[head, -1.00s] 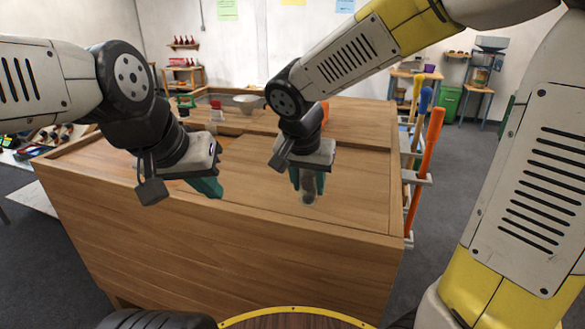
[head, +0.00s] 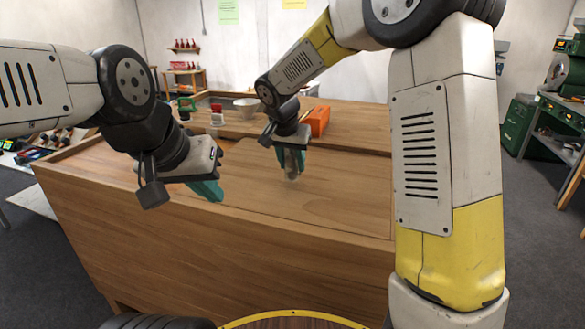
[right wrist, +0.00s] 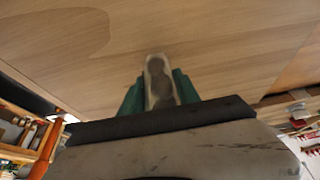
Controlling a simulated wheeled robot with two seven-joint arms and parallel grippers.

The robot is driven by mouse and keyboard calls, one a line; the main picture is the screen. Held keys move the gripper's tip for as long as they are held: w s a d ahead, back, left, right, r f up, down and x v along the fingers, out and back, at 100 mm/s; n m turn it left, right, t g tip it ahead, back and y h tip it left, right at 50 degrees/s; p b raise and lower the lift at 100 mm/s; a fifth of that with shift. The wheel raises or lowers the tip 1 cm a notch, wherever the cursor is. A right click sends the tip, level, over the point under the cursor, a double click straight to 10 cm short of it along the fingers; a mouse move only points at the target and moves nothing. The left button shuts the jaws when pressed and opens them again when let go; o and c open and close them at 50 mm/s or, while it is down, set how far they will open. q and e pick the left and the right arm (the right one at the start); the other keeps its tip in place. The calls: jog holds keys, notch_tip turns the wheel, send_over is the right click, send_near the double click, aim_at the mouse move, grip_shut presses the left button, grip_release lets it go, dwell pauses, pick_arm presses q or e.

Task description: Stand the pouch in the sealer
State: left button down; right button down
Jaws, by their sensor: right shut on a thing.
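My right gripper (head: 291,160) is above the wooden bench top, its teal fingers pointing down. It is shut on the pouch (head: 292,174), a small clear bag whose lower part hangs below the fingertips. In the right wrist view the pouch (right wrist: 158,82) shows between the two fingers, with dark brown contents and a pale edge. My left gripper (head: 207,190) is over the bench's near left part; its fingers are side-on, so its opening cannot be told. An orange box-shaped thing (head: 319,120) stands behind the right gripper; I cannot tell whether it is the sealer.
The wooden bench (head: 340,190) has clear room around the pouch. Farther back are a pale bowl (head: 247,107) and a red-and-white thing (head: 217,115). A low ledge crosses the bench behind my right gripper. A green machine (head: 517,125) stands on the floor at right.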

aim_at(292, 172)
jog(key=shift+s+f, duration=0.1)
jog(key=shift+f, duration=1.3)
jog(key=shift+f, duration=0.15)
jog(key=c, duration=0.9)
grip_release()
